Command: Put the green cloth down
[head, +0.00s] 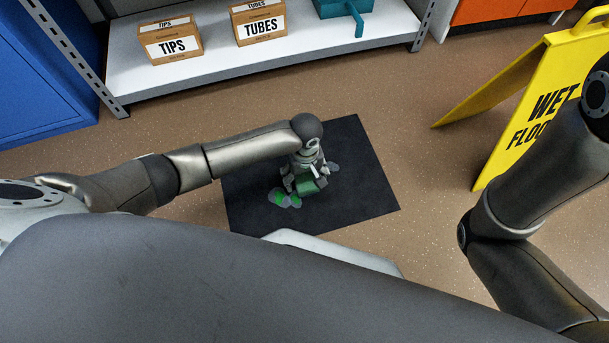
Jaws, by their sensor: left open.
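My left gripper (303,182) points down over the black mat (355,145) on the floor and is open. The green cloth (309,187) is a small folded green piece right at its fingers. The fingers partly hide the cloth, and I cannot tell whether it touches the mat or the fingers. Bright green patches with grey rims (281,198) lie on the mat just left of and below the cloth. My right arm shows at the right, but its gripper is out of view.
A yellow wet floor sign (530,100) stands right of the mat. A white shelf (330,40) behind holds a TIPS box (171,42), a TUBES box (260,27) and a teal item (343,10). A blue cabinet (40,90) stands at left. Bare floor surrounds the mat.

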